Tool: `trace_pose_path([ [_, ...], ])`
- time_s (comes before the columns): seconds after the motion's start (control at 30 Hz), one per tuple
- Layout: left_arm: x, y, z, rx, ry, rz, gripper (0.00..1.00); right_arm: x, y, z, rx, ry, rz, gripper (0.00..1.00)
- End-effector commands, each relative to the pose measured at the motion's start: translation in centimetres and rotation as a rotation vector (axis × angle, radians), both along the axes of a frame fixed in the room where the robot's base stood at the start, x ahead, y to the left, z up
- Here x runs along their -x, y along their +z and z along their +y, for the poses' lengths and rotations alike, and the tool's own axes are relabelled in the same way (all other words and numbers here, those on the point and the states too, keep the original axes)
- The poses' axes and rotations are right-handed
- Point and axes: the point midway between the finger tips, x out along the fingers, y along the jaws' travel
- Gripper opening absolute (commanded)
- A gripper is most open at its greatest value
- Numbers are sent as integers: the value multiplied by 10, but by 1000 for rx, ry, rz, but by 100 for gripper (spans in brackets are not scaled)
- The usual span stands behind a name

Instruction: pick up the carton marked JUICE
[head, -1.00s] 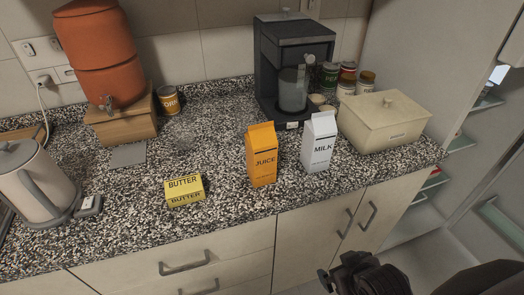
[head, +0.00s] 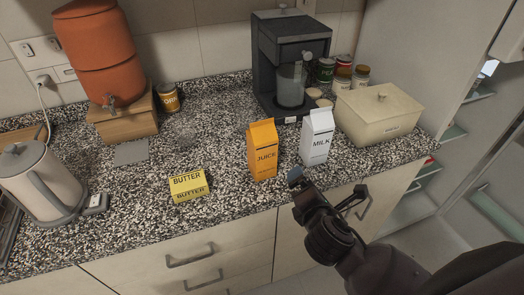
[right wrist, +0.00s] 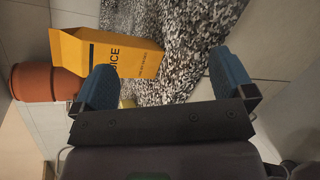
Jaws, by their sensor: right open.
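The orange carton marked JUICE (head: 263,150) stands upright on the speckled counter, just left of the white carton marked MILK (head: 317,138). My right gripper (head: 325,183) is open and empty, in front of the counter edge, to the lower right of the juice carton and apart from it. In the right wrist view the juice carton (right wrist: 125,52) appears on its side, beyond the fingers and toward the left one. The open right gripper (right wrist: 160,85) shows there with two blue fingertips. My left gripper is not in view.
A yellow butter box (head: 188,186) lies left of the juice carton. A coffee machine (head: 290,60) stands behind the cartons, and a cream bread box (head: 378,115) is right of the milk. A kettle (head: 42,182) stands at far left. Counter between butter and coffee machine is clear.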

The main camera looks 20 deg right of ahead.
Motion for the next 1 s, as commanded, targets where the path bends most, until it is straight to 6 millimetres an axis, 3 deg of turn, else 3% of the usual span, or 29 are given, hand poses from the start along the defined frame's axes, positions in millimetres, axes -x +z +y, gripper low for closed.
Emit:
trace_pose_path([
  [0.1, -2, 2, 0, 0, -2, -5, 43, -23, 14, 20, 367, 197, -88, 100],
  [0.2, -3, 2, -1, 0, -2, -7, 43, -34, 20, 35, 623, 313, -151, 100],
  [0.4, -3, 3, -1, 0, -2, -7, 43, -43, 25, 52, 919, 425, -225, 100],
  [0.8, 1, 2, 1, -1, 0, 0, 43, -91, 27, 58, 966, 440, -238, 100],
  [1.0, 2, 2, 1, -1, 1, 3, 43, -102, 27, 59, 963, 441, -237, 100],
])
